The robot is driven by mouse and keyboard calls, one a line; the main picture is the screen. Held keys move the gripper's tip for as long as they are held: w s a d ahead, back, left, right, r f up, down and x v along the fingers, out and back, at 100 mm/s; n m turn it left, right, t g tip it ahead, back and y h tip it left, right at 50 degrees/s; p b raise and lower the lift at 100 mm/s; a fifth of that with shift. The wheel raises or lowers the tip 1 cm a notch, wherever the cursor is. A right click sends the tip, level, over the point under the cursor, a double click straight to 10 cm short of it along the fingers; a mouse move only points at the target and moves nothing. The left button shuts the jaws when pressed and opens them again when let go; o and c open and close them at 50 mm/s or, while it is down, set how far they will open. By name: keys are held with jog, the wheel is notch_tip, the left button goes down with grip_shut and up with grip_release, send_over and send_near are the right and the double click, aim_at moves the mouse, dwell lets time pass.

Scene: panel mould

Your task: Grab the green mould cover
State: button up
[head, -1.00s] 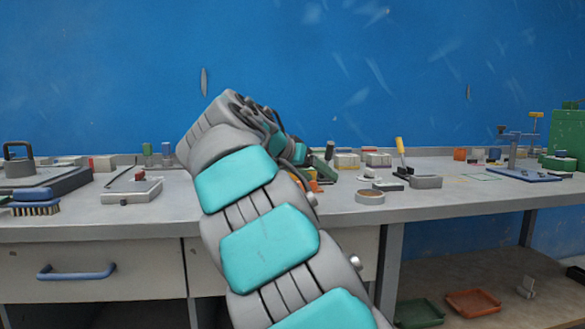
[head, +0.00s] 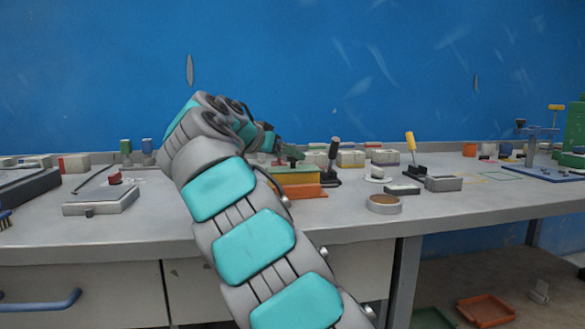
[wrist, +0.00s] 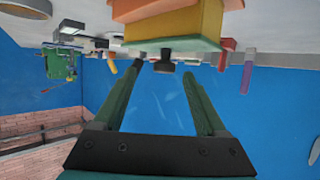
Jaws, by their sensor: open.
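The panel mould is a layered block with an orange base (head: 306,191) and a yellow middle (wrist: 170,26). Its green cover (wrist: 172,44) is a thin plate on the block, seen near the top of the upside-down wrist view. A black knob (wrist: 165,66) shows against the cover between my fingers; I cannot tell if it belongs to it. My gripper (wrist: 163,72) has two dark green fingers, spread apart with nothing held. In the head view my gripper (head: 288,153) is just above the mould, and my arm hides part of the mould's left side.
A dark-handled clamp (head: 333,160) stands right beside the mould. A yellow-handled tool (head: 411,148), a grey block (head: 444,183) and a round tin (head: 384,203) lie to the right. Pale blocks line the back, near the blue wall.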

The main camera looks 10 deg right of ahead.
aim_at(293, 159)
jog(key=x, duration=0.5)
jog(key=shift+w+a+f, duration=0.1)
jog(key=shift+w+a, duration=0.1)
jog(key=shift+a, duration=0.05)
jog(key=shift+c, duration=0.2)
grip_shut()
